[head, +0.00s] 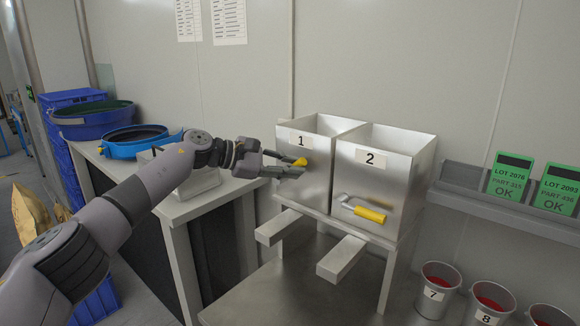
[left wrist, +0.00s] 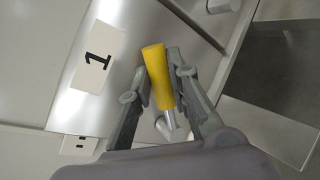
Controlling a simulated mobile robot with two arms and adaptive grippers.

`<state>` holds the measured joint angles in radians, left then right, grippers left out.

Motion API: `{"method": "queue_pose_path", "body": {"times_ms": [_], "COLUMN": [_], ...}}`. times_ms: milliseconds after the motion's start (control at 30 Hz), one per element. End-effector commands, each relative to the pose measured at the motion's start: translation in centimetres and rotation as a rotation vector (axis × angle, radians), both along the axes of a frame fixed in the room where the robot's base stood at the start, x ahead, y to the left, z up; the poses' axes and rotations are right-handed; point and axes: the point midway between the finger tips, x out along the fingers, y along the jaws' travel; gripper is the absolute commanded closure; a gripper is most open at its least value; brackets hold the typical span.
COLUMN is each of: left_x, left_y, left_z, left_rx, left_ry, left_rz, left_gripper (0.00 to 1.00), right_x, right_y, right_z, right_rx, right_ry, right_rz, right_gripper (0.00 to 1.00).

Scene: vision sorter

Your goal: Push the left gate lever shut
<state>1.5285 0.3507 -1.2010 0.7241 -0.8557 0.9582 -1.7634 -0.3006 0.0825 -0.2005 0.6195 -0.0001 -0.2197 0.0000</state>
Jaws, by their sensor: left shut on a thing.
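The left gate lever has a yellow handle (head: 299,161) on the front of the metal hopper marked 1 (head: 318,180). My left gripper (head: 284,163) is at this handle, its fingers on either side of it and shut on it. In the left wrist view the yellow handle (left wrist: 157,75) lies between the two fingers (left wrist: 160,85), with its metal shank towards the palm. The lever's pivot is largely hidden by the gripper. My right gripper is in neither view.
Hopper 2 (head: 385,180) stands to the right with its own yellow-handled lever (head: 369,214). Chutes (head: 341,257) stick out below the hoppers. A side table (head: 200,207) is left; cups such as number 7 (head: 436,290) and green OK cards (head: 510,177) are right.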

Motion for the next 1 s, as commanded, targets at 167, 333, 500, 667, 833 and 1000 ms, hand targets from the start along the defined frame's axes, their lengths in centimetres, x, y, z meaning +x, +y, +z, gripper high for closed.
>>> {"method": "queue_pose_path", "body": {"times_ms": [167, 333, 500, 667, 833, 1000], "left_x": [-0.2, -0.6, -0.9, -1.1, -1.3, -1.4], "left_y": [-0.4, -0.9, -1.3, -1.7, -1.9, -2.0], "left_z": [-0.4, -1.2, -2.0, -2.8, -3.5, -3.9], "left_rx": [0.05, 0.14, 0.245, 0.338, 0.415, 0.465], "left_ry": [-0.041, -0.108, -0.185, -0.253, -0.307, -0.342], "left_rz": [0.0, -0.001, -0.001, 0.0, 0.0, 0.0], "left_gripper": [1.0, 1.0, 1.0, 1.0, 1.0, 1.0], "right_x": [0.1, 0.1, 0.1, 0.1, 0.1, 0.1], "right_y": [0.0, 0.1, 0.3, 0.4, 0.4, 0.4], "right_z": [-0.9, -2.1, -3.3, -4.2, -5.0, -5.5], "right_rx": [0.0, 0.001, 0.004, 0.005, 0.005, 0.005], "right_ry": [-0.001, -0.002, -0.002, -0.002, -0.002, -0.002], "right_rz": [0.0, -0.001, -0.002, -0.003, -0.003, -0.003], "right_gripper": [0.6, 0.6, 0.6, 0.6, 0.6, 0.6]}}
